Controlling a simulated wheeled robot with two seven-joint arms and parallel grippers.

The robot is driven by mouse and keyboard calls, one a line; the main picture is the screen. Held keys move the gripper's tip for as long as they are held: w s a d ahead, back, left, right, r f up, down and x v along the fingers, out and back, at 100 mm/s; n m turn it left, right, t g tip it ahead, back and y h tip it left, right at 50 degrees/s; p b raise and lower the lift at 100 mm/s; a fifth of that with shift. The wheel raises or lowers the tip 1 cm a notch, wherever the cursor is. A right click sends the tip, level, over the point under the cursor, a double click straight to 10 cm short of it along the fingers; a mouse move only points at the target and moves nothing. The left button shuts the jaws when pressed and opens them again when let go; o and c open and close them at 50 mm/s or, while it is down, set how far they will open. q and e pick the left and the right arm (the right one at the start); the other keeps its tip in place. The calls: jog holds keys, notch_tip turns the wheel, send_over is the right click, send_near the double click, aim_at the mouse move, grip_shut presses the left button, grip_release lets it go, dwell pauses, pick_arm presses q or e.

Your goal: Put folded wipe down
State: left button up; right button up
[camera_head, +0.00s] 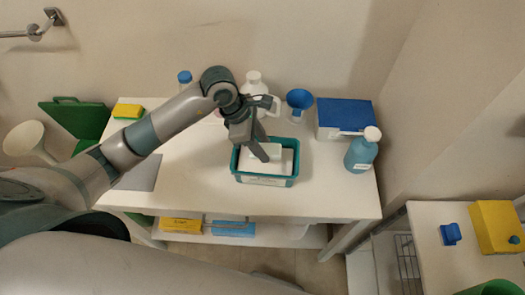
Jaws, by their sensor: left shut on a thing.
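My left gripper (264,150) reaches down over the teal basket (266,181) on the white table. It is shut on the pale folded wipe (268,150), which is at the basket's opening. White material shows inside the basket under and beside the wipe. The gripper hides part of the wipe, and I cannot tell whether the wipe touches what lies below it. My right gripper is not in the picture.
Behind the basket stand a white bottle (253,84) and a blue funnel-like cup (299,101). A blue-lidded box (343,115) and a teal bottle (362,152) are to the right. A yellow sponge (127,111) lies at the back left. The table front (310,204) is clear.

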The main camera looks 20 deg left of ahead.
pick_arm(q)
jog(key=shift+s+f+p, duration=0.1)
jog(key=shift+f+p, duration=0.35)
jog(key=shift+f, duration=0.05)
notch_tip(320, 180, down, 2)
jog(key=shift+f+p, duration=0.1)
jog(key=shift+p, duration=0.45)
jog(key=shift+f, duration=0.4)
jog(key=shift+f, duration=0.3)
jog(key=o, duration=0.9)
jog(key=shift+o, duration=0.2)
